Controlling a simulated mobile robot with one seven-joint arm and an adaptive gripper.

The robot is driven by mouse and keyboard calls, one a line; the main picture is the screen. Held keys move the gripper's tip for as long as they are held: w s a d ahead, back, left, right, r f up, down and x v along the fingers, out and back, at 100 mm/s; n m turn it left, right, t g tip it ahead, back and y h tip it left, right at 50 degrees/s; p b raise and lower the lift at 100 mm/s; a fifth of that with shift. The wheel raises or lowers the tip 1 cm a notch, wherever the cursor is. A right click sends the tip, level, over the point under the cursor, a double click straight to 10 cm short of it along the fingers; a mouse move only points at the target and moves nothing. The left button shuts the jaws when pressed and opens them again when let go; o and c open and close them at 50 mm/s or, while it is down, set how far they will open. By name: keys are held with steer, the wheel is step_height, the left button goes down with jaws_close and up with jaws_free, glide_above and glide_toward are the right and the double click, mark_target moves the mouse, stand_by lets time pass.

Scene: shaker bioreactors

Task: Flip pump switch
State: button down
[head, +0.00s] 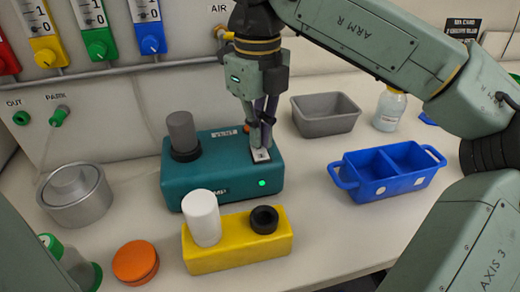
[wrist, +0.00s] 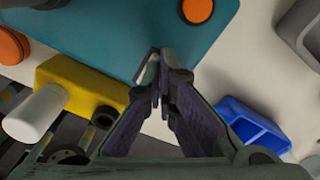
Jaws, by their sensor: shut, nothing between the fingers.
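The teal pump box (head: 222,182) stands on the bench, with a grey cylinder on its left part and a lit green light on its front. A small white switch plate (head: 261,156) is on its top right. My gripper (head: 262,146) points down over the switch, fingers closed and empty, its tips at or just above it; I cannot tell whether they touch. In the wrist view the closed gripper (wrist: 162,55) is over the teal pump (wrist: 110,25) and hides the switch. The switch's position is hard to read.
A yellow block (head: 230,254) with a white cylinder and black ring stands in front of the pump. A blue two-part tray (head: 390,182) and grey bin (head: 325,125) are to the right. A metal pot (head: 78,210) and orange lid (head: 135,262) are left.

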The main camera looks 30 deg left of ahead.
steer(key=shift+f, duration=0.4)
step_height(320, 180, up, 7)
steer(key=p, duration=0.5)
steer(key=shift+r, duration=0.1)
stand_by(0.4)
steer(key=shift+s, duration=0.1)
stand_by(0.4)
